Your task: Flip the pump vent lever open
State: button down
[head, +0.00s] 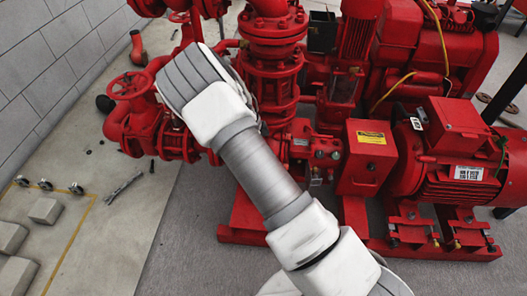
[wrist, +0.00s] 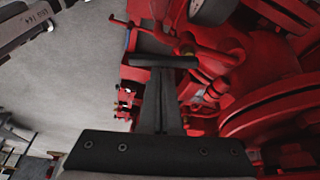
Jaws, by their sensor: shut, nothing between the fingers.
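My gripper (wrist: 163,62) reaches up the middle of the wrist view, its black fingers together with nothing held. The red pump set (head: 270,60) fills much of the head view, with my arm across its front; my gripper is hidden there. In the wrist view, red pump parts lie behind and to the right of the fingertips. I cannot tell which part is the vent lever, or whether the fingers touch anything.
A red handwheel (head: 130,86) stands left of my arm. A red box with a yellow label (head: 370,138) and a red motor (head: 465,160) stand to the right. Grey blocks (head: 46,210) lie on the floor near the wall.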

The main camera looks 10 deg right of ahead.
notch_tip(320, 180, up, 10)
jog(key=p, duration=0.3)
jog(key=shift+f, duration=0.25)
jog(key=shift+d, duration=0.1)
